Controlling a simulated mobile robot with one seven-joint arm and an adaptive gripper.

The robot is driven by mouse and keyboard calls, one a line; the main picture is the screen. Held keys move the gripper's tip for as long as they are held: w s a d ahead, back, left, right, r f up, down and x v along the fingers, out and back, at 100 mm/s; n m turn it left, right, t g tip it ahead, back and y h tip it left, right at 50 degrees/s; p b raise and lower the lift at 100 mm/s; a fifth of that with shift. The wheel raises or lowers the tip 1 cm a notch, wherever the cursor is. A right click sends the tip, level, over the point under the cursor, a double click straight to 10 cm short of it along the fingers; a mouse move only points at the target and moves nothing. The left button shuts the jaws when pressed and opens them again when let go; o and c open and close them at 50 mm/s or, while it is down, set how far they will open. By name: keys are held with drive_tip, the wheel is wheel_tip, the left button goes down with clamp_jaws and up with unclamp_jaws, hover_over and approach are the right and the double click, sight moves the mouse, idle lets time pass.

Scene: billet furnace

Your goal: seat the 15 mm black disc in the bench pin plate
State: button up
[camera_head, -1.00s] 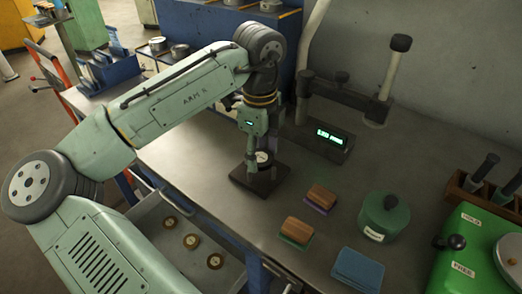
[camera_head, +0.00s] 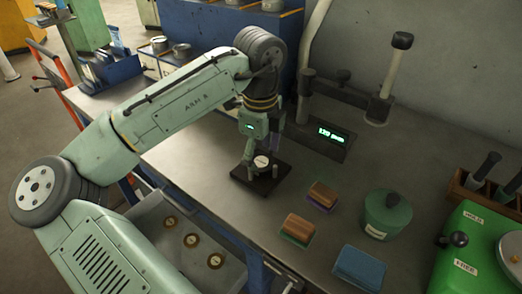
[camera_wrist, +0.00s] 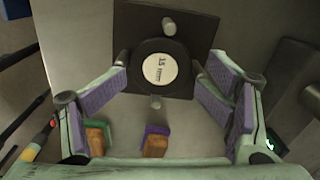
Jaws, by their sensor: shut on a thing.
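The black disc (camera_wrist: 154,68) has a round white label reading 15 and stands between my fingertips in the wrist view. It also shows in the head view (camera_head: 262,161). My gripper (camera_wrist: 160,60) is shut on the disc, with a purple-padded finger at each side. Under it is the dark square pin plate (camera_wrist: 203,28), which also shows on the bench in the head view (camera_head: 245,178). One pin (camera_wrist: 168,25) shows above the disc in the wrist view and another (camera_wrist: 155,103) below it. I cannot tell whether the disc touches the plate.
Two wood-topped blocks (camera_head: 298,226) (camera_head: 323,193), a green lidded pot (camera_head: 387,212) and a blue pad (camera_head: 358,268) are to the right of the plate. A lit display (camera_head: 328,138) stands behind it. Bare bench lies to the plate's left.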

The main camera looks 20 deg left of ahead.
sight(260, 161)
drive_tip(key=shift+o, duration=0.6)
drive_tip(key=shift+w+a+f, duration=0.1)
drive_tip(key=shift+a+f, duration=0.05)
drive_tip(key=shift+f, duration=0.3)
drive_tip(key=shift+w+a+f, duration=0.1)
drive_tip(key=shift+f, duration=0.3)
drive_tip(key=shift+s+r, duration=0.15)
drive_tip(key=shift+r, duration=0.1)
drive_tip(key=shift+d+r+p, duration=0.1)
drive_tip(key=shift+r+p, duration=0.15)
drive_tip(key=shift+p, duration=0.05)
drive_tip(key=shift+r+p, duration=0.4)
drive_tip(key=shift+r, duration=0.95)
wheel_tip(260, 161, up, 8)
